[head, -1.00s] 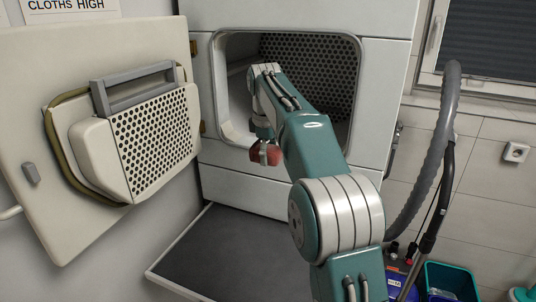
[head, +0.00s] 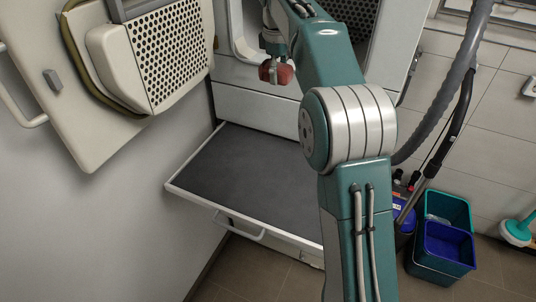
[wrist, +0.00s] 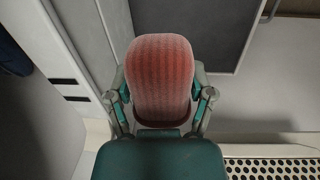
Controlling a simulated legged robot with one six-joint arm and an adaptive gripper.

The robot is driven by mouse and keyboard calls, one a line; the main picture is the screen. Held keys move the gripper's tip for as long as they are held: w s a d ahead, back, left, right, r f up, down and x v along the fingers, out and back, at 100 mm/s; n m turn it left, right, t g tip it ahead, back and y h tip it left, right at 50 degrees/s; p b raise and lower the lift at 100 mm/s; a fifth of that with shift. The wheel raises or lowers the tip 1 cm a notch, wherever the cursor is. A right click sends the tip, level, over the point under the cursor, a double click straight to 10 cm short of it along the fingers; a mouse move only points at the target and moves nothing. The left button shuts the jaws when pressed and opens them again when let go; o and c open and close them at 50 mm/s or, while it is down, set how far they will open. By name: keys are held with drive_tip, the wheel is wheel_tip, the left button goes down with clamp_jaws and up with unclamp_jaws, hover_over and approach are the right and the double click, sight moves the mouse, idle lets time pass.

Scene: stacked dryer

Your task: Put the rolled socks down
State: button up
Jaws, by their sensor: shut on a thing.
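The rolled socks (head: 279,74) are a red, ribbed bundle. In the wrist view the socks (wrist: 160,75) fill the space between the two fingers of my gripper (wrist: 160,100). My gripper (head: 272,62) is shut on them and holds them in the air in front of the dryer, at the lower edge of its opening. The dark grey pull-out shelf (head: 250,170) lies below and nearer than the socks; it also shows at the top of the wrist view (wrist: 190,30). My arm covers part of the dryer and the shelf's right side.
The open dryer door (head: 130,110) stands at the left, with a perforated panel. A grey hose (head: 462,85) and a teal bucket with a blue one (head: 445,245) stand at the right. The visible shelf top is bare.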

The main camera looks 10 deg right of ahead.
drive_tip(key=shift+d, duration=0.25)
drive_tip(key=s+a+f, duration=0.5)
drive_tip(key=s+f, duration=0.3)
drive_tip(key=s, duration=0.1)
drive_tip(key=s+a+f, duration=0.4)
drive_tip(key=s+f, duration=0.3)
drive_tip(key=s, duration=0.2)
hover_over(242, 177)
drive_tip(key=f, duration=1)
drive_tip(key=shift+s+f, duration=0.1)
drive_tip(key=shift+s, duration=0.15)
drive_tip(key=shift+w+f, duration=0.15)
drive_tip(key=shift+f, duration=1.55)
drive_tip(key=shift+f, duration=0.1)
drive_tip(key=o, duration=1.1)
